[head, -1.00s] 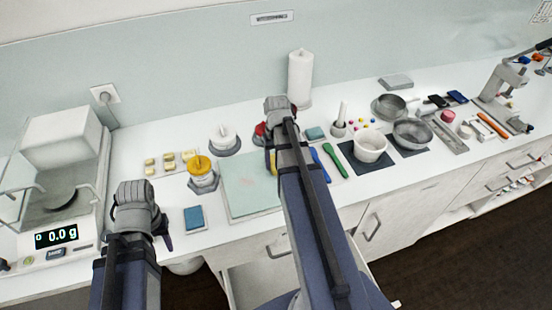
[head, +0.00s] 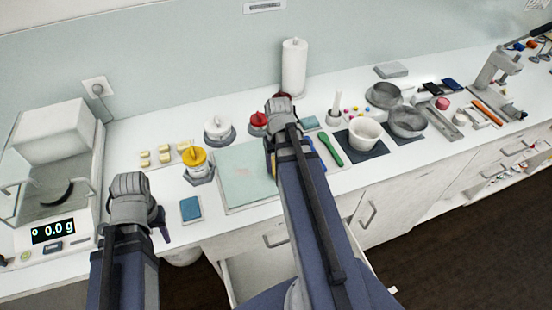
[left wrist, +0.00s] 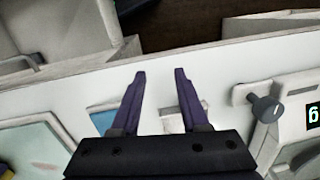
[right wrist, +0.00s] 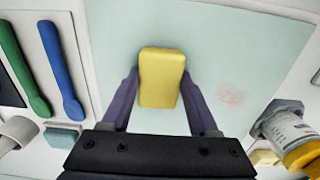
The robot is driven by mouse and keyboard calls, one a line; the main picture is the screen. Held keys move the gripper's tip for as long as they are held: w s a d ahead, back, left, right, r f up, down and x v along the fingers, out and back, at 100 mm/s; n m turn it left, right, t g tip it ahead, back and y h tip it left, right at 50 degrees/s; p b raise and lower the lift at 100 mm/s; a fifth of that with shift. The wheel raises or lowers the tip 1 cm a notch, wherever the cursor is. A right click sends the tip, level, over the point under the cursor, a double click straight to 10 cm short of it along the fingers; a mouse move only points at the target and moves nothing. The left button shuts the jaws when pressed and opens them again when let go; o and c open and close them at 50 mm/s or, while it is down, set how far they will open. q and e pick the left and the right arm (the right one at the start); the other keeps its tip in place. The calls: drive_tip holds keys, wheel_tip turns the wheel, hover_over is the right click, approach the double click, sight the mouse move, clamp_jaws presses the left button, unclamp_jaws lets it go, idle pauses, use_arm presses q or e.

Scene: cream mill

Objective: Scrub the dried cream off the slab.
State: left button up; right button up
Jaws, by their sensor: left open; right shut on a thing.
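The slab (head: 232,190) is a pale green rectangle on the counter, and it fills much of the right wrist view (right wrist: 215,35). A faint pinkish smear of dried cream (right wrist: 230,97) shows on it, right of the sponge; it also shows in the head view (head: 241,172). My right gripper (right wrist: 162,95) is shut on a yellow sponge (right wrist: 161,70) over the slab. Whether the sponge touches the slab I cannot tell. My right arm hides part of the slab's right side in the head view. My left gripper (left wrist: 160,75) is open and empty, above the counter's front edge.
A blue pad (head: 190,208) lies left of the slab. A yellow-lidded jar (head: 197,164) stands at its back left, a red-lidded thing (head: 258,122) behind. A green spatula (head: 331,150) lies to the right. The scale (head: 55,225) stands far left. A drawer (head: 262,268) below is open.

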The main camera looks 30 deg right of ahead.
use_arm(q)
drive_tip(key=shift+f, duration=0.15)
use_arm(e)
drive_tip(key=shift+s+a+f, duration=0.1)
drive_tip(key=shift+s+a, duration=0.15)
drive_tip(key=shift+s, duration=0.5)
drive_tip(key=shift+s+a+f, duration=0.1)
drive_tip(key=shift+s+a, duration=0.1)
drive_tip(key=shift+s, duration=0.55)
drive_tip(key=shift+r, duration=0.15)
use_arm(q)
drive_tip(key=shift+r+p, duration=0.55)
drive_tip(key=shift+r, duration=0.2)
use_arm(e)
drive_tip(key=shift+r, duration=0.6)
use_arm(q)
wheel_tip(320, 180, up, 5)
drive_tip(key=p, duration=0.4)
drive_tip(key=shift+f+p, duration=0.2)
drive_tip(key=shift+p, duration=0.15)
use_arm(e)
wheel_tip(320, 180, up, 5)
drive_tip(key=shift+w+d+f, duration=0.1)
drive_tip(key=shift+f, duration=0.05)
use_arm(q)
drive_tip(key=shift+r, duration=0.1)
